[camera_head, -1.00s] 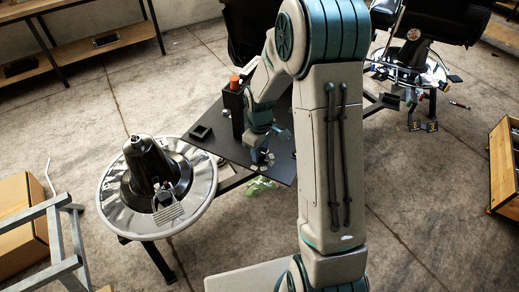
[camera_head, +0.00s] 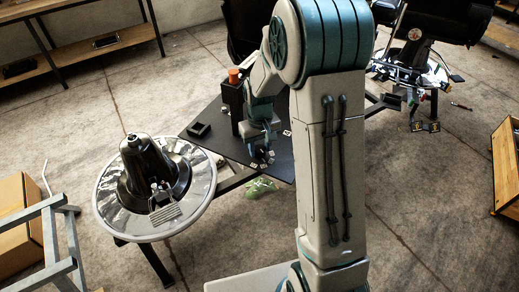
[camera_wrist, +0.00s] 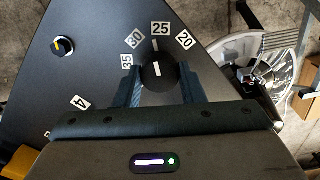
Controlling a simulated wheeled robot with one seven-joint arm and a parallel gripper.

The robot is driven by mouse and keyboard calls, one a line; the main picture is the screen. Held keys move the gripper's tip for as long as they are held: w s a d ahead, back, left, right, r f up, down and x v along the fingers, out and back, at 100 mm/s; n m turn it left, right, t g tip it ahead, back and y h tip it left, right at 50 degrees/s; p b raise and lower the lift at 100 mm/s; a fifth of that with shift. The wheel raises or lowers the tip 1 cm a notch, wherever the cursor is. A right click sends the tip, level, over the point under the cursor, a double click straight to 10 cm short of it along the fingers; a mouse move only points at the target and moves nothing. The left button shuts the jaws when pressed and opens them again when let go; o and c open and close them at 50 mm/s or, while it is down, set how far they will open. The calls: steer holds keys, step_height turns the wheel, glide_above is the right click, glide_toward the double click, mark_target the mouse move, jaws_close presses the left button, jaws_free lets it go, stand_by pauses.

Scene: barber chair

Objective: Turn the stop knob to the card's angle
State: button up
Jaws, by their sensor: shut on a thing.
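The stop knob (camera_wrist: 157,74) is black and round with a white pointer line, on a dark panel (camera_wrist: 95,75). My gripper (camera_wrist: 159,71) is shut on the knob, one finger on each side. In the head view my gripper (camera_head: 262,143) is over the panel, and the knob is mostly hidden there. I cannot make out an angle card.
A black box with an orange top (camera_head: 234,100) stands close beside my arm. A round chrome chair base (camera_head: 110,205) is left of the panel. A wooden crate (camera_head: 507,170) is far right.

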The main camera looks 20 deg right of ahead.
mark_target(260, 148)
steer(key=shift+m+b, duration=0.4)
steer(key=shift+m, duration=0.8)
steer(key=o, duration=1)
step_height(260, 148, up, 14)
steer(key=b, duration=0.1)
steer(key=shift+f, duration=0.1)
steer(key=s+t, duration=0.3)
steer(key=s, duration=1.8)
steer(key=shift+n, duration=0.3)
